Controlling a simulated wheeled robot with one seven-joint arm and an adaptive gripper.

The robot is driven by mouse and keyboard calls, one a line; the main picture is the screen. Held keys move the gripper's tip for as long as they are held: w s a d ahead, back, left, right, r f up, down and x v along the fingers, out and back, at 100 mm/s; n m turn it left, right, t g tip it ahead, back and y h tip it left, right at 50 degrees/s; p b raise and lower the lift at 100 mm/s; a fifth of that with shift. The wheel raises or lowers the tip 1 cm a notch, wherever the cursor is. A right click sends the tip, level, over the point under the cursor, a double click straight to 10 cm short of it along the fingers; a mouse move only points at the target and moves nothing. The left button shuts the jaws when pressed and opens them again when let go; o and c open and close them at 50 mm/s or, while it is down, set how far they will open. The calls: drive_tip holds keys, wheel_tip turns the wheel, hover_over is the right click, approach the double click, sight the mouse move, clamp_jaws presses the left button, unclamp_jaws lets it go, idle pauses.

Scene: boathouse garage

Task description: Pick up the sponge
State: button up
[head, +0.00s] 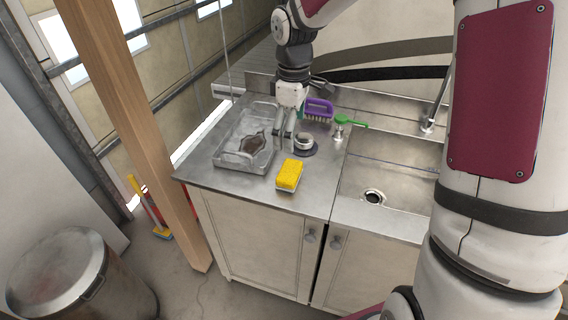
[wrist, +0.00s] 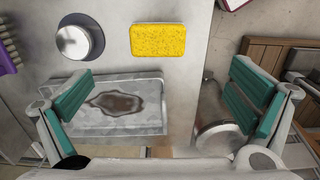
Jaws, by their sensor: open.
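The yellow sponge (head: 289,174) lies flat on the steel counter near its front edge, in front of the gripper in the head view. In the wrist view the sponge (wrist: 158,40) lies at the top centre, ahead of the fingertips. The whole top of the sponge is visible.
A metal tray (head: 229,159) with a dark brown stain is left of the gripper. The round dish (head: 304,139), a purple brush (head: 319,107) and a green-handled brush (head: 352,122) stand behind the sponge. A sink (head: 398,178) is on the right. A wooden post (head: 130,110) stands at left.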

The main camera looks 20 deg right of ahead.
hover_over(290, 169)
drive_tip(key=f, duration=0.8)
drive_tip(key=shift+s+f, duration=0.25)
drive_tip(key=shift+f, duration=0.15)
drive_tip(key=shift+w+f+p, duration=0.15)
drive_tip(key=shift+f+p, duration=0.05)
drive_tip(key=shift+f, duration=1.1)
drive_tip(key=shift+w+f+p, duration=0.1)
drive_tip(key=shift+f+p, duration=0.05)
drive_tip(key=shift+f, duration=1.15)
drive_tip(key=c, duration=1.2)
